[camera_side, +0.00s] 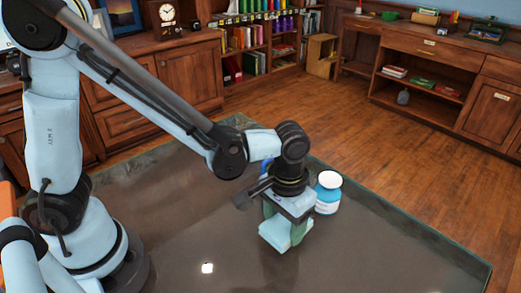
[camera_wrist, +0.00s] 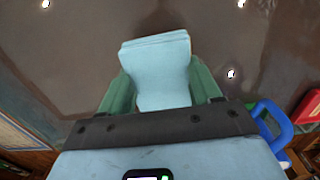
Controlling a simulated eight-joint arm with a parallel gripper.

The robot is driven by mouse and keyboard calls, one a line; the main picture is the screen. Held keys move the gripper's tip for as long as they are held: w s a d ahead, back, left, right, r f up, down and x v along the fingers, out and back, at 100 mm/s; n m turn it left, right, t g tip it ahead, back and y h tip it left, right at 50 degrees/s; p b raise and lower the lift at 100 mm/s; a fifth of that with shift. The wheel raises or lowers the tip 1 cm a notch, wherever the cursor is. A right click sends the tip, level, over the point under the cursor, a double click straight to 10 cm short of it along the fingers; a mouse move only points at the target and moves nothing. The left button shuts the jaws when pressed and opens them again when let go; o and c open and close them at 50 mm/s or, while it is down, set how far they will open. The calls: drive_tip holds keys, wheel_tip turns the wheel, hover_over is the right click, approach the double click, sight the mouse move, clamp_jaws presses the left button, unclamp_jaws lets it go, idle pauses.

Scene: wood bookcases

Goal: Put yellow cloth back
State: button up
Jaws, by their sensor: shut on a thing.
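A pale blue folded cloth (camera_side: 276,240) is between the green fingers of my gripper (camera_side: 285,227), over the dark grey tabletop (camera_side: 190,225). My gripper points down and is shut on this cloth. In the wrist view the cloth (camera_wrist: 157,58) sticks out past both fingers of my gripper (camera_wrist: 161,86). I cannot tell whether its lower edge touches the tabletop. No yellow cloth shows in either view.
A blue and white bottle (camera_side: 327,193) stands just right of my gripper. A blue looped thing (camera_wrist: 270,122) shows partly behind my gripper. The front and right of the tabletop are clear. Wooden bookcases (camera_side: 190,75) and a desk (camera_side: 440,60) stand beyond.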

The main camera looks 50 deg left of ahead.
sight(284, 224)
drive_tip(key=shift+f, duration=0.95)
drive_tip(key=shift+f, duration=0.1)
drive_tip(key=o, duration=1)
drive_tip(key=shift+o, duration=0.2)
wheel_tip(284, 224, up, 12)
drive_tip(key=s+a+r+t, duration=0.1)
drive_tip(key=a+t, duration=0.6)
drive_tip(key=a, duration=0.9)
drive_tip(key=shift+s+r, duration=0.25)
drive_tip(key=shift+s, duration=0.25)
